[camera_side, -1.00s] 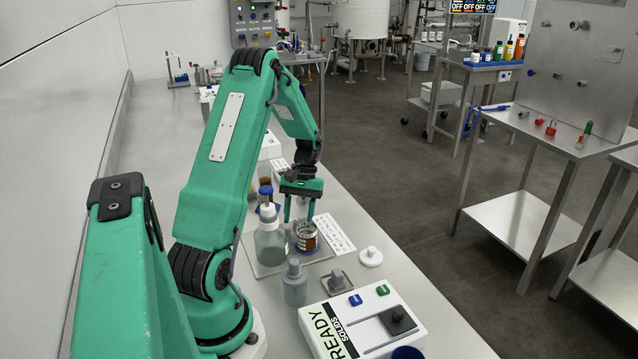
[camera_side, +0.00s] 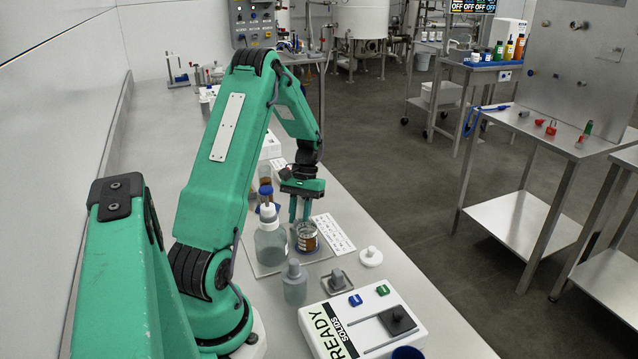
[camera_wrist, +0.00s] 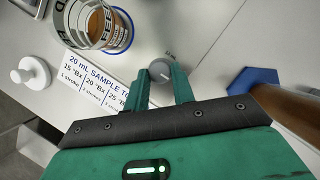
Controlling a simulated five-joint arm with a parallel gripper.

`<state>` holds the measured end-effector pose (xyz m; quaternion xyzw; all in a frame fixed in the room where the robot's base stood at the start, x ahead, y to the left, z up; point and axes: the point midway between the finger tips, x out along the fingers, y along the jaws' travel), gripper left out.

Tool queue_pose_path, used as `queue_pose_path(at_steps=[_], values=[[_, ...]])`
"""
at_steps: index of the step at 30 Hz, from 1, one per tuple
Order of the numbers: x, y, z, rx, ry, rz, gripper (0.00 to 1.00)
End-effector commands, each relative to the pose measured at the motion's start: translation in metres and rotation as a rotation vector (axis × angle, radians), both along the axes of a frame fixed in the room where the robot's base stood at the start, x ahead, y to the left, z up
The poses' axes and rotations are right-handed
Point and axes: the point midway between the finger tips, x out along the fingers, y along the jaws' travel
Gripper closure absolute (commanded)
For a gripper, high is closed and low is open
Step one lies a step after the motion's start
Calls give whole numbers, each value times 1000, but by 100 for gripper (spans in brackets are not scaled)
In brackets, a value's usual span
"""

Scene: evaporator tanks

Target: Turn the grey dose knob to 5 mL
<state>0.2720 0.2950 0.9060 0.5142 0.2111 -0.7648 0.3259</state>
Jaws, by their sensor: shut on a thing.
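The grey dose knob (camera_wrist: 160,71) is round, with a thin pale mark on its top. In the wrist view it sits between my fingertips. My gripper (camera_wrist: 159,84) is shut on it, one finger on each side. A small dark marking shows just beyond the knob, too small to read. In the side view my gripper (camera_side: 300,218) points down behind the labelled beaker (camera_side: 306,238), and the knob cannot be made out there. The knob's exact setting cannot be read.
The beaker of brown liquid (camera_wrist: 118,30) stands close to my fingers on a blue base. A printed sample card (camera_wrist: 95,75), a white knobbed lid (camera_wrist: 30,76) and a blue hexagonal part (camera_wrist: 250,84) are nearby. Bottles (camera_side: 270,245) and a READY box (camera_side: 365,325) crowd the bench.

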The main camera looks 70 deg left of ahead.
Motion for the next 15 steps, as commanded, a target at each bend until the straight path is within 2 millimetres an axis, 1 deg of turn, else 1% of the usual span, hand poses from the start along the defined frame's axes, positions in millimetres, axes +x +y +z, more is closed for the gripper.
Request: queue_pose_path(at_steps=[10,11,12,14,15], values=[[-1,0,1,-7,-3,-15,98],[-1,0,1,-7,-3,-15,73],[-1,0,1,-7,-4,-16,66],[-1,0,1,-7,-4,-16,54],[-1,0,1,-7,-4,-16,53]])
